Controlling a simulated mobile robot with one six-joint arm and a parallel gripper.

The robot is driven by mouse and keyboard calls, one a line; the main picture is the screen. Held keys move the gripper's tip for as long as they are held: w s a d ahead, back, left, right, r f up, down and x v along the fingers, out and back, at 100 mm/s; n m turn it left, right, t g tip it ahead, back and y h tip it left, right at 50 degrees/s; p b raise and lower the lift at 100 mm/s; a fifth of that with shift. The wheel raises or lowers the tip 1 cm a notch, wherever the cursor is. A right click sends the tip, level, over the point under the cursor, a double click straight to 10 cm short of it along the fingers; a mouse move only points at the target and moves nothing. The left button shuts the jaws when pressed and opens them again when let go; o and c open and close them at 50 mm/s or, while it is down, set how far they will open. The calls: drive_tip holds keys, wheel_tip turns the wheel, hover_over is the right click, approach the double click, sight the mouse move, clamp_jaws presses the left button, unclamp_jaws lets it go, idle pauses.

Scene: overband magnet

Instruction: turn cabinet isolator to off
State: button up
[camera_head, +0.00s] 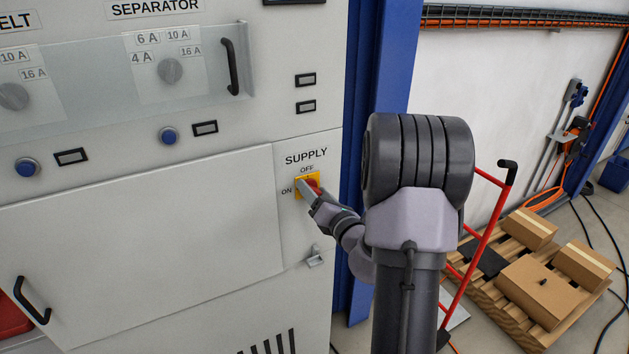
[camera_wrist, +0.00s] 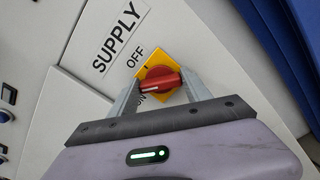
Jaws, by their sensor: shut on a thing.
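The cabinet isolator (camera_head: 314,180) is a red handle on a yellow plate below the SUPPLY label, with OFF above it and ON to its left. It also shows in the wrist view (camera_wrist: 163,80), where the white mark on the handle points towards ON. My gripper (camera_head: 306,186) is at the handle, and in the wrist view its two fingers (camera_wrist: 162,84) are shut on it, one at each end. The gripper covers part of the isolator in the head view and part of the ON label in the wrist view.
The grey cabinet (camera_head: 150,240) fills the left, with knobs, blue buttons and black handles. A small latch (camera_head: 315,257) sits below the isolator. A blue post (camera_head: 385,80) stands beside the cabinet. A red hand truck (camera_head: 480,250) and a pallet with boxes (camera_head: 540,285) are at the right.

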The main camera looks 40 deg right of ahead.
drive_tip(key=m+p, duration=0.2)
drive_tip(key=p, duration=0.1)
drive_tip(key=m+p, duration=0.3)
drive_tip(key=shift+r+m, duration=0.2)
drive_tip(key=shift+m, duration=0.1)
drive_tip(key=m+p, duration=0.4)
drive_tip(key=p, duration=0.1)
drive_tip(key=shift+d+f+m, duration=0.1)
drive_tip(key=shift+f+m, duration=0.15)
drive_tip(key=shift+m, duration=0.05)
drive_tip(key=shift+f+m, duration=0.1)
drive_tip(key=shift+m, duration=0.2)
drive_tip(key=o, duration=1.4)
drive_tip(key=shift+c, duration=0.2)
drive_tip(key=shift+s, duration=0.1)
drive_tip(key=v, duration=1.7)
drive_tip(key=shift+s+b, duration=0.15)
drive_tip(key=shift+b, duration=0.3)
